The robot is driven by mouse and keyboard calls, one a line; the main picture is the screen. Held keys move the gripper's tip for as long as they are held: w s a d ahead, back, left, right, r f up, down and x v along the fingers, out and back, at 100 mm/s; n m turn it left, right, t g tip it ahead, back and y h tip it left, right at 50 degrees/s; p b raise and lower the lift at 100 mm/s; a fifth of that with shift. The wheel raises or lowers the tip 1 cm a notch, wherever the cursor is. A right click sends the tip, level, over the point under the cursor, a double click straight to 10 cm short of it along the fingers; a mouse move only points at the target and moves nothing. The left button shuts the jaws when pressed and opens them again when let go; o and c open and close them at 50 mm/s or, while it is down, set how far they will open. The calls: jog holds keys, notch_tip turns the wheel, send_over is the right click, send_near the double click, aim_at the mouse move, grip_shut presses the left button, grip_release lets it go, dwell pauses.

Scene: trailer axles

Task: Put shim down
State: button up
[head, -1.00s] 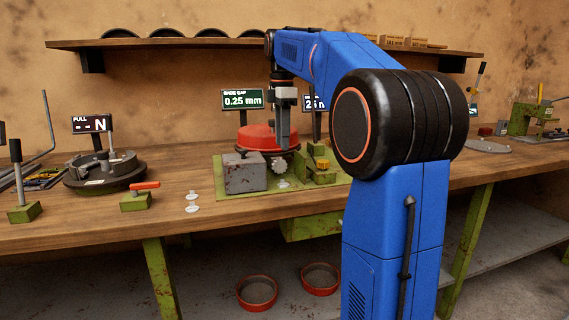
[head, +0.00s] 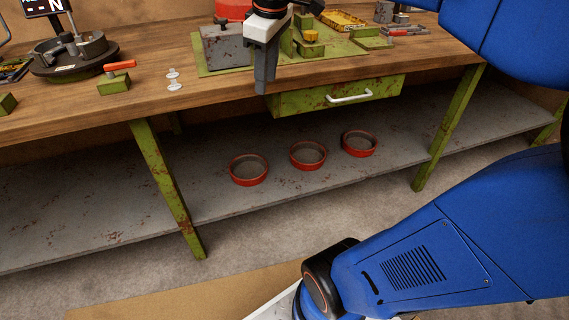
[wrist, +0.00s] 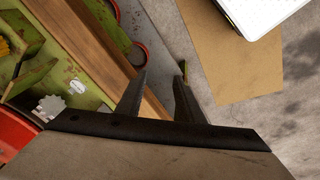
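My gripper (head: 264,82) hangs over the front edge of the bench, in front of the drawer. In the wrist view my gripper (wrist: 162,76) has its fingers apart, with nothing visible between the tips. Two small white pieces, likely shims, lie on the bench to the left, one a little behind the other: the rear piece (head: 172,73) and the front piece (head: 175,86). Another small white piece (wrist: 77,87) lies on the green plate in the wrist view, beside a grey toothed part (wrist: 49,107). My gripper hides that spot in the head view.
The green plate (head: 213,70) carries a grey block (head: 224,47) and part of a red drum (head: 233,10). A green stand with an orange lever (head: 118,66) is at left. Red-rimmed dishes (head: 249,169) stand on the lower shelf. The drawer (head: 320,97) is shut.

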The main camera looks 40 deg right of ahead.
jog(key=s+a+f+m+t, duration=0.1)
jog(key=s+a+f+m, duration=0.1)
jog(key=s+f, duration=0.5)
jog(key=s+a+f+m+t, duration=0.1)
jog(key=s+f+m, duration=0.3)
jog(key=f, duration=0.5)
jog(key=s+a, duration=0.1)
jog(key=s, duration=0.1)
jog(key=shift+s+a+f+m, duration=0.3)
jog(key=shift+s+f, duration=0.1)
